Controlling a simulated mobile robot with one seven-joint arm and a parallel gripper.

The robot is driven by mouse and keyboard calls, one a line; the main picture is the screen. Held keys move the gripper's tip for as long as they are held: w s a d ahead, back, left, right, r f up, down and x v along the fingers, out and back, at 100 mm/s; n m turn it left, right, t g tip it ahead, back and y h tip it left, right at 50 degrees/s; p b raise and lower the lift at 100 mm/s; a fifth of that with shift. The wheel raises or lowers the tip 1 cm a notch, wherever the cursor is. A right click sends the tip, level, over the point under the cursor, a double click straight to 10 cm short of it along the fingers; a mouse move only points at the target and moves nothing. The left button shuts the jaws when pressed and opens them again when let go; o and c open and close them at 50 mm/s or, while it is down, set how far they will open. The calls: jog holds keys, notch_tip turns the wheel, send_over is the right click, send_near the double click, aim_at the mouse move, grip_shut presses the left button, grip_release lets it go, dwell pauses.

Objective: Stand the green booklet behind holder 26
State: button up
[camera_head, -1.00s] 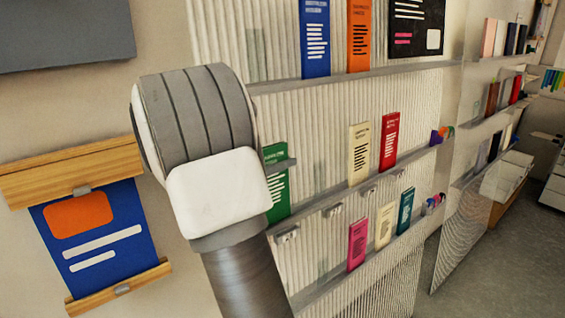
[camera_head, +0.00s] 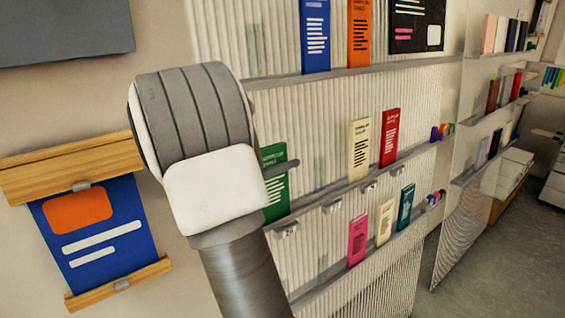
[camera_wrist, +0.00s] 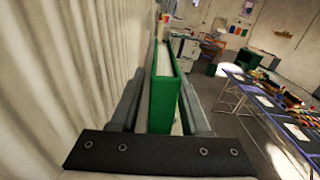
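The green booklet (camera_head: 274,205) stands upright against the ribbed panel in the middle shelf row, at the left end, partly hidden by my arm. Its lower end is at the ledge, above a small tag (camera_head: 287,230) that seems to read 26. In the wrist view the green booklet (camera_wrist: 163,105) is seen edge-on between my gripper's (camera_wrist: 163,85) two fingers. A narrow gap shows on each side, so the fingers look slightly open around it. In the head view one grey finger passes in front of the booklet.
Cream (camera_head: 359,150) and red (camera_head: 389,138) booklets stand further right on the same ledge. Pink (camera_head: 357,240), cream and teal ones stand on the ledge below. A blue poster (camera_head: 90,225) hangs at left. Ledge between green and cream booklets is clear.

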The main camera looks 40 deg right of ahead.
dwell(0.3)
jog(key=a+b, duration=0.1)
jog(key=a, duration=0.4)
jog(key=w+a, duration=0.1)
jog(key=a, duration=0.5)
jog(key=w+a+b, duration=0.1)
jog(key=a, duration=0.5)
jog(key=shift+a+b, duration=0.15)
jog(key=shift+b, duration=0.2)
jog(key=s+a+f+m+y, duration=0.25)
jog(key=s+m+y, duration=0.2)
jog(key=s, duration=0.25)
jog(key=s+a+f+m+y, duration=0.1)
jog(key=s+f+m+y, duration=0.25)
jog(key=s+y, duration=0.3)
jog(key=s+a+m+t+y, duration=0.1)
jog(key=a+m+t+y, duration=0.1)
jog(key=a+m, duration=0.1)
jog(key=s+a+m+t+y, duration=0.2)
jog(key=a+m+t, duration=0.1)
jog(key=a, duration=0.1)
jog(key=s+a+m+t+y, duration=0.2)
jog(key=a+m+y, duration=0.1)
jog(key=a, duration=0.1)
jog(key=shift+a+r+m, duration=0.2)
jog(key=shift+a+m, duration=0.15)
jog(key=shift+m, duration=0.05)
